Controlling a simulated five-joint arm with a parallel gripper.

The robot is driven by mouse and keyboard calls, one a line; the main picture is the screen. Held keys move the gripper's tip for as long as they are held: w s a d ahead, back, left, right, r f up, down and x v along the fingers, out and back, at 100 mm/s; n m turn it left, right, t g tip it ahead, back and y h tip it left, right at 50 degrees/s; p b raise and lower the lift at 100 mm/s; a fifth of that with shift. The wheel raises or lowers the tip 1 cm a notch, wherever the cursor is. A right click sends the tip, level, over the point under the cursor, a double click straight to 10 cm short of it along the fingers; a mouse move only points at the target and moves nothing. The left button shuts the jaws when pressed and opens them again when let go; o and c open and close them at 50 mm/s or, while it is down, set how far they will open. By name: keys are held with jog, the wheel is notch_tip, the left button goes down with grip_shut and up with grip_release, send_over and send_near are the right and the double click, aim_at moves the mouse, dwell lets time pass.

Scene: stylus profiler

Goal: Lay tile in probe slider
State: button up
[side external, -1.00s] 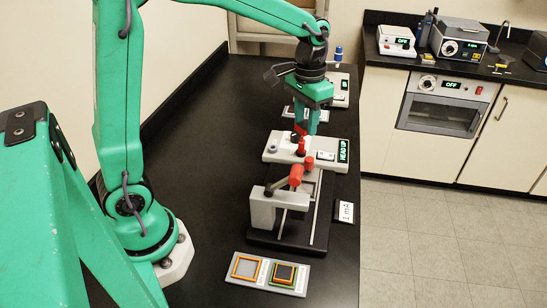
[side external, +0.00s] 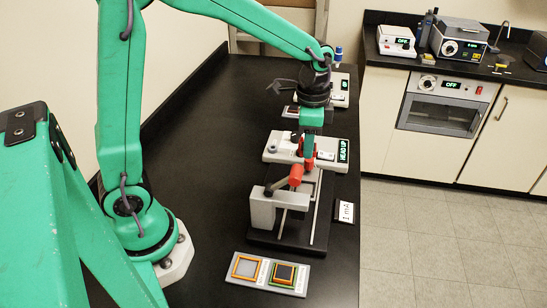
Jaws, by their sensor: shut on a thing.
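The stylus profiler (side external: 262,210) stands mid-bench, with a grey block, a dark base, rails and a red cylinder (side external: 296,174) at its front. Its white head unit (side external: 279,147) reads "HEAD UP". My gripper (side external: 309,155) points down at the head unit, shut on what seems to be a small red part there; the fingers hide most of it. A dark square tile (side external: 284,272) lies in the green-edged right place of the grey tray (side external: 262,285) in front. The left place has an orange frame with a grey middle. I cannot make out the probe slider for certain.
A card marked "1 mA" (side external: 344,213) lies right of the profiler, near the bench's right edge. Another device (side external: 340,88) stands behind my gripper. The black bench (side external: 205,150) is clear on the left. A side counter holds more instruments (side external: 458,40).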

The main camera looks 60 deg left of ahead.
jog(key=shift+s+d+f+m, duration=0.1)
jog(key=shift+d+f+m, duration=0.1)
jog(key=shift+m, duration=0.3)
jog(key=shift+f, duration=0.15)
send_near(305, 189)
jog(key=shift+f, duration=2.6)
jog(key=shift+f, duration=0.6)
jog(key=o, duration=1)
jog(key=shift+r, duration=0.15)
